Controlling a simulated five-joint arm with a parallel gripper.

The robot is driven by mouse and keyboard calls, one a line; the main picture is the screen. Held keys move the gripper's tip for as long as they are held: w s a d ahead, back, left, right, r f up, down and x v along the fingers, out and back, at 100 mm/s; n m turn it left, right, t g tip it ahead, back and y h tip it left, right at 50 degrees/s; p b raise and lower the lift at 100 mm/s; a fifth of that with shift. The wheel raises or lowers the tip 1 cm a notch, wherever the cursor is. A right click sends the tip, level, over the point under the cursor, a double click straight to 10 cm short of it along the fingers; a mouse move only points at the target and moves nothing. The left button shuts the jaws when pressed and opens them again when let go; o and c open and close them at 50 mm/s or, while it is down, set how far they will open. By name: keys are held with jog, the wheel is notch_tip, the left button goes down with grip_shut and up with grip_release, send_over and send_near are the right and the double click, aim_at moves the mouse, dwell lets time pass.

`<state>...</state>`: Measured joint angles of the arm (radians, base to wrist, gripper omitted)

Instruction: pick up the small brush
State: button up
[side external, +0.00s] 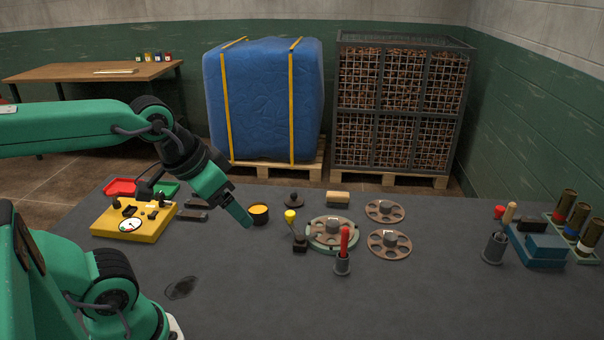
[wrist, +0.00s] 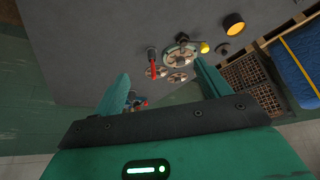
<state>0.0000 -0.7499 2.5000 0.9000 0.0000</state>
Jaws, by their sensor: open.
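No thing is clearly recognisable as the small brush. A wooden handle (side external: 509,214) stands upright in a dark grey cup (side external: 494,249) at the right of the bench; its lower end is hidden. A red handle (side external: 344,241) stands in a small grey holder (side external: 342,265) near the middle, and it also shows in the wrist view (wrist: 153,71). I cannot tell whether either is the brush. My gripper (side external: 247,221) is above the bench, left of both and near a dark pot with yellow contents (side external: 258,215). In the wrist view its jaws (wrist: 160,76) are apart and empty.
Slotted discs (side external: 390,244) and a yellow-knobbed stand (side external: 291,217) lie around the middle. A yellow gauge box (side external: 105,222) is at left. A blue box (side external: 540,250) and coloured tubes (side external: 567,205) crowd the right. The front of the bench (side external: 420,305) is clear.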

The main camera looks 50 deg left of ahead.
dwell(0.3)
jog(key=c, duration=0.8)
jog(key=shift+w, duration=0.1)
